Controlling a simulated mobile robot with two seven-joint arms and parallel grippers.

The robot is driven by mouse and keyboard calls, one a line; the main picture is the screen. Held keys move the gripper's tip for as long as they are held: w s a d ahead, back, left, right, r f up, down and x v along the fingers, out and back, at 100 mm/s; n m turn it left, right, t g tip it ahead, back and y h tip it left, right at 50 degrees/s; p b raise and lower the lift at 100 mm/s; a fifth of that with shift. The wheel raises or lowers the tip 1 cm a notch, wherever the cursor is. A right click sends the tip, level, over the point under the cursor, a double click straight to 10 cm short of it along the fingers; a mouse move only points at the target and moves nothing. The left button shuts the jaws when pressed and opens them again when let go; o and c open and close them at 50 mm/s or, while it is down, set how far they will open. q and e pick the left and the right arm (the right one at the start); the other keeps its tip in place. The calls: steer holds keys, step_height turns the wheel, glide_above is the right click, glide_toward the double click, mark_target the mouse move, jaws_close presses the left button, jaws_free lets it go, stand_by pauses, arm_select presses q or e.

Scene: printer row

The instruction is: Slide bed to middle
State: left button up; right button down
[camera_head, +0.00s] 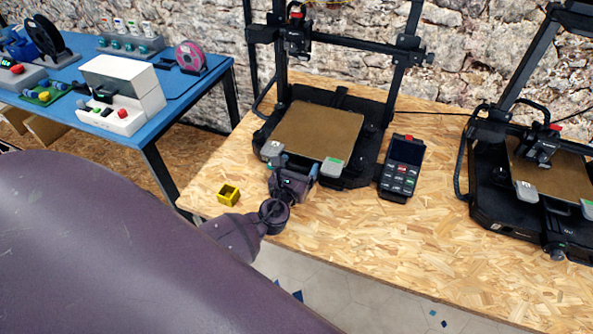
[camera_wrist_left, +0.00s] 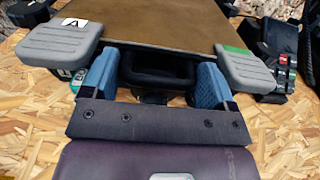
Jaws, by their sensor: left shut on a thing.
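The printer bed is a flat brown plate (camera_head: 318,128) on the black printer (camera_head: 345,183) at the middle of the wooden table. Its near edge also shows in the left wrist view (camera_wrist_left: 150,22), with grey tabs at both front corners. My left gripper (camera_head: 297,166) is at the front edge of the bed. In the left wrist view its blue fingers (camera_wrist_left: 157,78) are on both sides of a black handle (camera_wrist_left: 160,68) under the bed's front, and it is shut on that handle. My right gripper is in neither view.
A black control pad (camera_head: 400,168) lies right of the printer, and a second printer (camera_head: 535,190) stands farther right. A small yellow open box (camera_head: 228,194) lies left of my gripper. The table's front area (camera_head: 385,240) is clear. A blue table (camera_head: 65,75) with devices stands at the left.

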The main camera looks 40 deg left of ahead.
arm_select(q)
steer(key=shift+x, duration=1.1)
steer(key=shift+d, duration=0.1)
steer(key=o, duration=1)
steer(key=shift+v, duration=5.45)
